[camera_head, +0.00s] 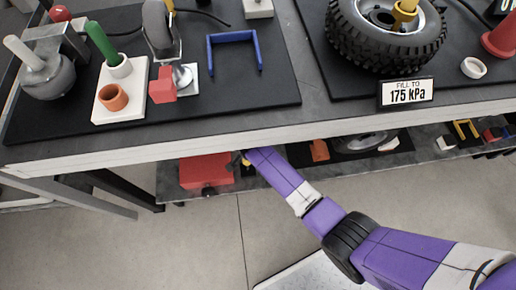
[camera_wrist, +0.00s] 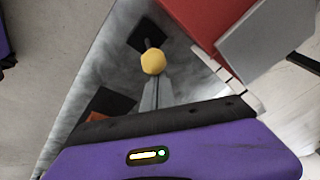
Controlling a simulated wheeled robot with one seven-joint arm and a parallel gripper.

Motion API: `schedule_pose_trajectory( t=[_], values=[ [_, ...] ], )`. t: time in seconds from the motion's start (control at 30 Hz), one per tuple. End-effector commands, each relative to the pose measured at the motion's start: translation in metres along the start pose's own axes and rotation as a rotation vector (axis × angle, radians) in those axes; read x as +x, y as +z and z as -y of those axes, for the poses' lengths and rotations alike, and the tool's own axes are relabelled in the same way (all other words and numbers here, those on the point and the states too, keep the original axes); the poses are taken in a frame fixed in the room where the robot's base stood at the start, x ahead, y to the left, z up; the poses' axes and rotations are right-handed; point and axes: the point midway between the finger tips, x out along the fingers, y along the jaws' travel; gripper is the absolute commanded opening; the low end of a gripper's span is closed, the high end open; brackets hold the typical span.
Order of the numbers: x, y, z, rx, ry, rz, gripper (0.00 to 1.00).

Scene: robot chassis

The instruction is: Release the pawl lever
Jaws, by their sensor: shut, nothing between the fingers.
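A yellow ball knob (camera_wrist: 153,62) on a thin dark stem shows in the wrist view; I take it for the pawl lever's handle. The stem runs up to a dark square piece (camera_wrist: 150,34). A red block (camera_wrist: 205,28) with a grey plate stands to the right. My gripper (camera_wrist: 155,82) is shut and empty, its grey fingers pointing at the knob; I cannot tell whether they touch. In the head view a red box (camera_head: 206,170) sits on the lower shelf, with a bit of yellow (camera_head: 246,161) beside my arm's end. The bench edge and my arm partly hide this area.
The upper bench edge (camera_head: 270,135) overhangs the lower shelf (camera_head: 420,157), close above my arm. The lower shelf also holds an orange piece (camera_head: 320,150) and a wheel. A tyre (camera_head: 385,35) and a blue bracket (camera_head: 234,42) stand on top. The floor in front is clear.

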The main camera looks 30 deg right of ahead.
Motion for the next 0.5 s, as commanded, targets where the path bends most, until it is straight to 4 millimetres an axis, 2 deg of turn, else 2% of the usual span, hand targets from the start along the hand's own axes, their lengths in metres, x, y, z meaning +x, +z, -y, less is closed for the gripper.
schedule_pose_trajectory(
  t=[0.03,0.3,0.5],
  values=[
    [0.000,0.005,0.007,-0.023,0.032,-0.026,0.00],
    [0.004,0.022,0.028,-0.082,0.215,-0.163,0.00],
    [0.001,0.023,0.029,-0.090,0.261,-0.192,0.00]
  ],
)
